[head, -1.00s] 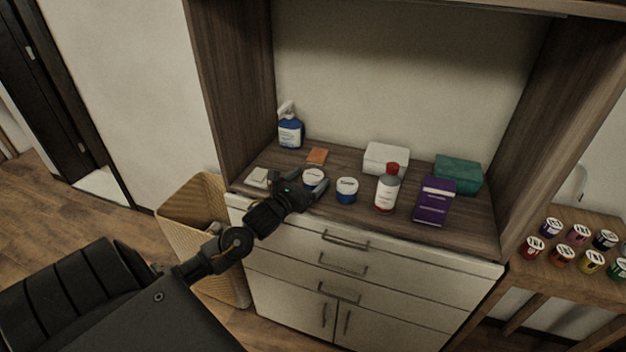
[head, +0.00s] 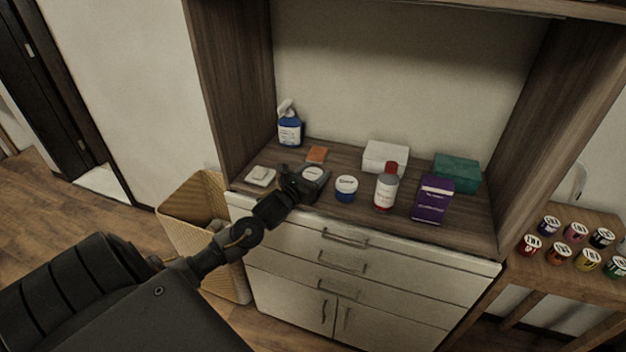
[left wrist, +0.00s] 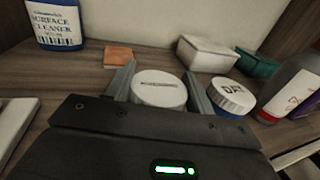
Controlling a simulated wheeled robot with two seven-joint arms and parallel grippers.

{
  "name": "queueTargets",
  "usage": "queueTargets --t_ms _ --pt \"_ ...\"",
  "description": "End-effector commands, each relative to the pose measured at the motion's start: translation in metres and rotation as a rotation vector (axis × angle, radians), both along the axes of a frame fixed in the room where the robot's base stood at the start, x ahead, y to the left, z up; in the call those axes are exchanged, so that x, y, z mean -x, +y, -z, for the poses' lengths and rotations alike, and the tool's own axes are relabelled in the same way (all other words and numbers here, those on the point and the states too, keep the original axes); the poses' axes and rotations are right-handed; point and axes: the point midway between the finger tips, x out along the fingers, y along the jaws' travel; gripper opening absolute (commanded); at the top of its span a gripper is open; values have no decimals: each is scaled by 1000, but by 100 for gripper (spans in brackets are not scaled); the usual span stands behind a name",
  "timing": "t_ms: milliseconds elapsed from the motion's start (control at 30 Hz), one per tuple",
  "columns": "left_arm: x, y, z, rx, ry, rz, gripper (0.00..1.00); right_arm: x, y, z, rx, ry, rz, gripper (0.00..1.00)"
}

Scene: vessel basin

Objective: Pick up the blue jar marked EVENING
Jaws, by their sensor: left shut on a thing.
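A jar with a round white lid (head: 313,173) stands near the front left of the cabinet's counter. In the left wrist view the lid (left wrist: 159,92) carries a line of lettering too small to read surely; the jar's body is hidden by my gripper. My left gripper (head: 310,181) is shut on this jar, with one finger on each side of it. A second jar, blue with a white lid (head: 346,187), stands just to the right, apart from the gripper. Its lid reads DAY in the left wrist view (left wrist: 232,92).
Nearby on the counter (head: 400,218) are a red-capped bottle (head: 386,188), purple box (head: 433,200), white box (head: 385,156), green box (head: 457,172), orange block (head: 316,154), whitish block (head: 260,176) and blue spray bottle (head: 289,128). A wicker basket (head: 185,215) stands left; several small pots are at right.

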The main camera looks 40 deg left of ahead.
Motion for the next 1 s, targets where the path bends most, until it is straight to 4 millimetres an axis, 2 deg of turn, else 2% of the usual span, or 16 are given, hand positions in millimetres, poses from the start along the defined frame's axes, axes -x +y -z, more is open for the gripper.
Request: queueTargets --t_ms 267,433,667,800,1000 --pt "0 0 -7 -2 -3 1 30 -1 0 4 0 -1 1 75" --pt "0 1 -33 -6 -8 2 30 -1 0 17 -1 -2 1 75" --pt "36 36 -89 -13 -1 2 30 -3 0 27 0 -4 1 75" --pt "61 60 -101 -8 6 -1 30 -3 0 35 0 -4 1 75" --pt "82 81 -117 -2 3 0 30 -2 0 38 0 -3 1 75"
